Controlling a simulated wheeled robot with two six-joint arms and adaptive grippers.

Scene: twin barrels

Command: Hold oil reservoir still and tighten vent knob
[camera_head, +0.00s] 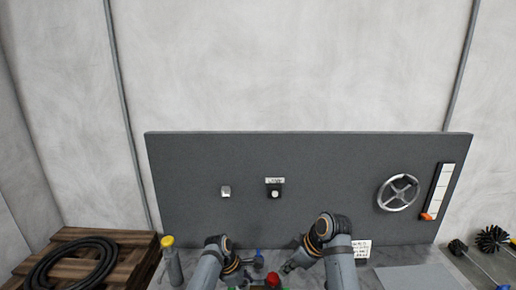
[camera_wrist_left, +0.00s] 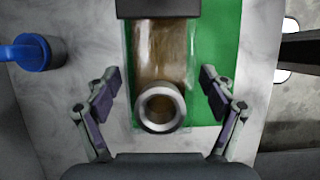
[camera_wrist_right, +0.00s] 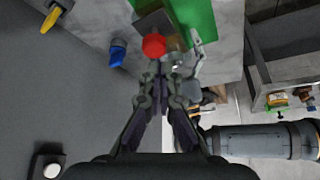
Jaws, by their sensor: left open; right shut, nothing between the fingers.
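The oil reservoir (camera_wrist_left: 165,55) is a clear body with brown oil inside and a round grey fitting at its near end. It lies between the spread fingers of my open left gripper (camera_wrist_left: 158,88), with gaps on both sides. The red vent knob (camera_wrist_right: 154,46) is just beyond the tips of my right gripper (camera_wrist_right: 158,76), which is shut and empty. I cannot tell whether the tips touch the knob. The knob also shows at the bottom edge of the head view (camera_head: 272,280), where the reservoir is mostly hidden.
A yellow-topped bottle (camera_head: 168,245) stands at the table's left. A grey panel (camera_head: 320,180) with a handwheel (camera_head: 398,192) rises behind. A white note card (camera_head: 361,249) stands right of my right arm.

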